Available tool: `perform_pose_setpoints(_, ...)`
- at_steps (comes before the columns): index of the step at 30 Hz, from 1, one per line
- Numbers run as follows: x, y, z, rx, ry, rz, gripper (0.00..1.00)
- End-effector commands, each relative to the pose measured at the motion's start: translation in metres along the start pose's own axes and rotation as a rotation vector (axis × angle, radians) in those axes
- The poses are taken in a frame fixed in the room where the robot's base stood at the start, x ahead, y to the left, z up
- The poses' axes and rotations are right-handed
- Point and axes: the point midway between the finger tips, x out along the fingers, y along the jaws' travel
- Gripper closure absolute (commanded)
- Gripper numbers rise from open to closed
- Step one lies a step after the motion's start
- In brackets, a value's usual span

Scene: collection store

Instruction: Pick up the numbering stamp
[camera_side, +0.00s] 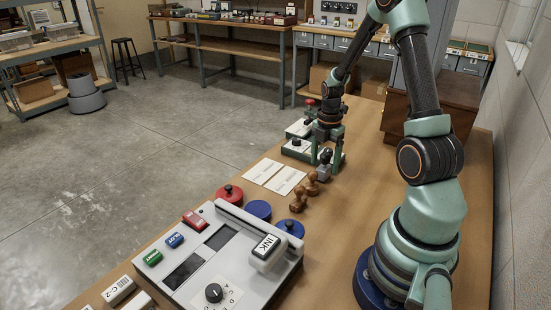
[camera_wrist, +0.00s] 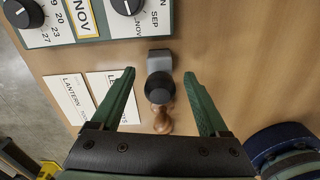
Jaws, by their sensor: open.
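A small stamp with a grey body and a round black knob, which looks like the numbering stamp (camera_side: 324,172), stands on the wooden table. It also shows in the wrist view (camera_wrist: 159,61). My gripper (camera_side: 326,163) is over it, fingers pointing down. In the wrist view my gripper (camera_wrist: 158,74) is open, with one finger on each side of the stamp and a visible gap on both sides. The fingers do not hold it. Wooden-handled stamps (camera_side: 298,203) stand just in front of it; one (camera_wrist: 162,121) shows between the fingers.
Printed cards (camera_side: 285,181) lie left of the stamp. Dial boxes (camera_wrist: 60,22) stand close behind. A large grey ink console (camera_side: 195,265), red and blue round pads (camera_side: 258,209) and small colored stamps (camera_side: 174,240) fill the near left. A brown cabinet (camera_side: 459,100) stands at the far right.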

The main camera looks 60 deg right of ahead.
Motion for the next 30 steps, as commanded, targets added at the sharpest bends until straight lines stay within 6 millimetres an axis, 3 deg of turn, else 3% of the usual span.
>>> perform_pose_setpoints(4,0.015,0.0,0.0,0.0,0.0,-0.001,0.22)
perform_pose_setpoints(12,0.018,0.0,0.0,0.0,-0.001,0.001,0.22)
perform_pose_setpoints(13,0.018,0.0,0.0,0.0,-0.001,0.001,0.26)
perform_pose_setpoints(18,0.018,0.0,0.0,0.0,-0.001,0.001,0.91)
perform_pose_setpoints(19,0.018,0.0,0.0,0.0,-0.001,0.001,1.0)
perform_pose_setpoints(30,0.016,0.0,0.0,0.0,-0.001,0.002,1.0)
